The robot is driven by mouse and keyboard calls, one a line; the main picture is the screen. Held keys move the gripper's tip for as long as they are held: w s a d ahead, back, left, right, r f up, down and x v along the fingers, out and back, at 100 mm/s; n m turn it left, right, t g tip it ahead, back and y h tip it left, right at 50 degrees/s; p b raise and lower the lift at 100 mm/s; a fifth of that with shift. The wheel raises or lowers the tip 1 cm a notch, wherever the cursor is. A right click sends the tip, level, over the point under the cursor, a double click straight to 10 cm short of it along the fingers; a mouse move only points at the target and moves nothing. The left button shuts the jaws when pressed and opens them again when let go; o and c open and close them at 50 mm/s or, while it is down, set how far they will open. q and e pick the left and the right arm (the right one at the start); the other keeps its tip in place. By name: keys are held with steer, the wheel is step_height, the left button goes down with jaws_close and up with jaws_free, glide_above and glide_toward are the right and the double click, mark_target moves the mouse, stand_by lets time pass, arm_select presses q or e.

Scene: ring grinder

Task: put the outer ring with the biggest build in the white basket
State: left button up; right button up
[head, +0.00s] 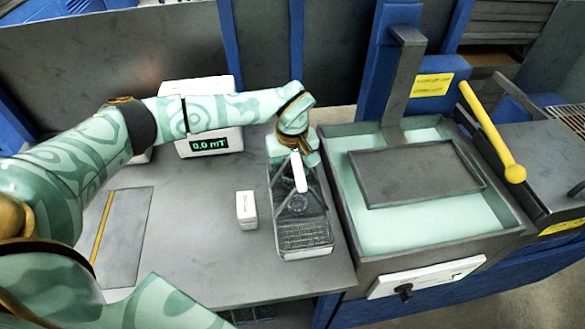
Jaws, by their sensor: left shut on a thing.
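My left gripper (298,172) points down over the far half of the basket (305,252), which has a pale front wall and a dark mesh inside. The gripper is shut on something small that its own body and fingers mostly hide. A dark, roundish shape (297,203) shows just below the fingertips. I cannot tell whether it is an outer ring, or whether it is held or lies in the basket. Dark bars slope down from near the fingertips to the basket's sides. No other ring can be made out. My right gripper is not in view.
A small white box (246,210) stands left of the basket. A white meter (211,141) reading 0.0 mT stands behind. A dark plate with a yellow strip (103,228) lies at the left. The grinder's tray (513,232) and yellow-handled lever (490,130) are at the right.

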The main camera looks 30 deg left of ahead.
arm_select(q)
steer(key=o, duration=1.2)
steer(key=shift+c, duration=0.2)
step_height(320, 180, up, 12)
steer(key=p, duration=0.2)
steer(key=shift+r+p, duration=0.15)
steer(key=shift+p, duration=0.15)
